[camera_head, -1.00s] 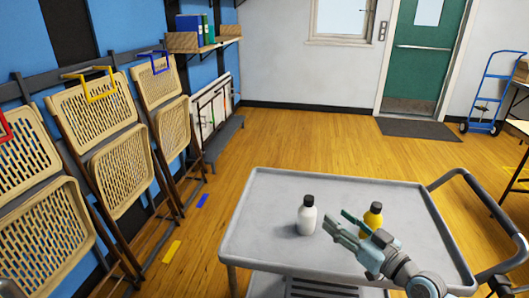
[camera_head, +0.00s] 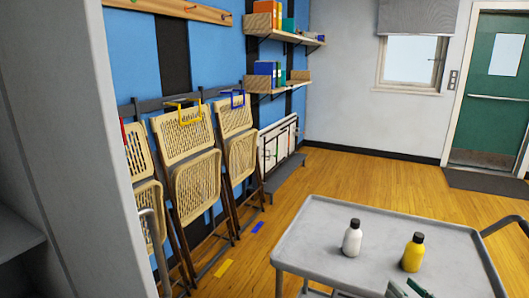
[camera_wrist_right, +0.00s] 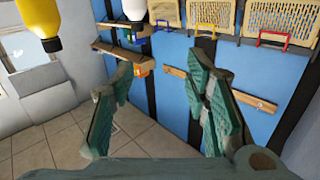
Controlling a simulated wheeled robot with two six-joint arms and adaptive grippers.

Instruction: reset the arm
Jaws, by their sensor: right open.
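My right gripper (camera_head: 408,290) only just shows at the bottom edge of the head view, in front of the yellow bottle. In the right wrist view (camera_wrist_right: 162,72) its two teal fingers are spread apart with nothing between them. A white bottle (camera_head: 352,239) and a yellow bottle (camera_head: 413,254), both with black caps, stand upright on the grey cart (camera_head: 310,222). The yellow bottle (camera_wrist_right: 37,18) and white bottle (camera_wrist_right: 134,9) also show at the top of the wrist view, upside down and apart from the fingers. My left gripper is not in view.
Folded tan chairs (camera_head: 195,185) hang along the blue wall at left. A grey panel (camera_head: 85,150) fills the near left. A green door (camera_head: 490,90) is at far right.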

